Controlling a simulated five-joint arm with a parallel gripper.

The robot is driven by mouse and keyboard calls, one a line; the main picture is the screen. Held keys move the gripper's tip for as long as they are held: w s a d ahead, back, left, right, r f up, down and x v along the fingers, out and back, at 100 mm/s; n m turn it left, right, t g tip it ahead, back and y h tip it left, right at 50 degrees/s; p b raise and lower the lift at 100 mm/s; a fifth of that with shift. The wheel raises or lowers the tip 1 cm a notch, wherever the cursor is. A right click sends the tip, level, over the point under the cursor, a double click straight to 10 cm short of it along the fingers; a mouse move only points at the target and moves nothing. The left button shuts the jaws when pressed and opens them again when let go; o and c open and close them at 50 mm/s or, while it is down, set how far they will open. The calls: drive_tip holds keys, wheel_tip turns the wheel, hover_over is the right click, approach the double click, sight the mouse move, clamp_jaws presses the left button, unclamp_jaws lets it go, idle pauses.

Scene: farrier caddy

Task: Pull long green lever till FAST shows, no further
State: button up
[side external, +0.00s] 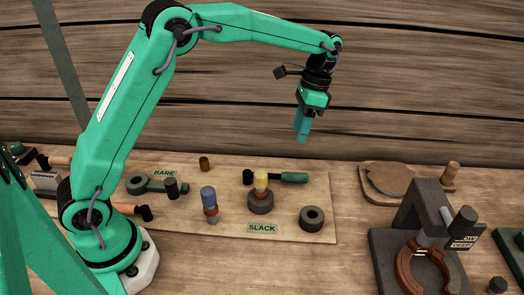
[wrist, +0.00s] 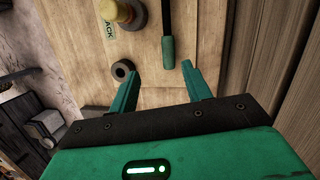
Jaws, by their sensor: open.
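A long lever with a green grip (side external: 294,177) and a dark shaft lies on the wooden board, behind a yellow-topped knob (side external: 260,182). Its green grip (wrist: 168,52) shows in the wrist view, just beyond the fingertips. A label reading SLACK (side external: 262,228) is in front of the knob; no FAST label is readable. A dark green arm (side external: 150,184) with a black knob lies further left by a BARE label (side external: 164,173); it is shorter. My gripper (side external: 301,139) hangs above the board, apart from the lever. Its jaws (wrist: 159,74) are open and empty.
A dark ring (side external: 312,219) lies on the board's right part, and a blue-topped peg (side external: 209,199) stands left of the knob. A dark stand with a copper-coloured clamp (side external: 422,270) is at right. A wooden block with a peg (side external: 390,178) is behind it. A plank wall closes the back.

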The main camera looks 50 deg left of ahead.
drive_tip(key=m+g, duration=0.2)
approach(275, 178)
drive_tip(key=w+d, duration=0.4)
drive_tip(key=shift+w+d+f, duration=0.2)
drive_tip(key=shift+d, duration=0.05)
drive_tip(key=shift+s+f, duration=0.1)
drive_tip(key=shift+f, duration=0.05)
drive_tip(key=shift+a+x, duration=0.15)
drive_tip(key=shift+x, duration=1.05)
drive_tip(key=shift+a+x, duration=0.2)
drive_tip(key=shift+x, duration=1.05)
drive_tip(key=shift+a+x, duration=0.15)
drive_tip(key=shift+x, duration=1.05)
drive_tip(key=shift+c, duration=0.2)
clamp_jaws()
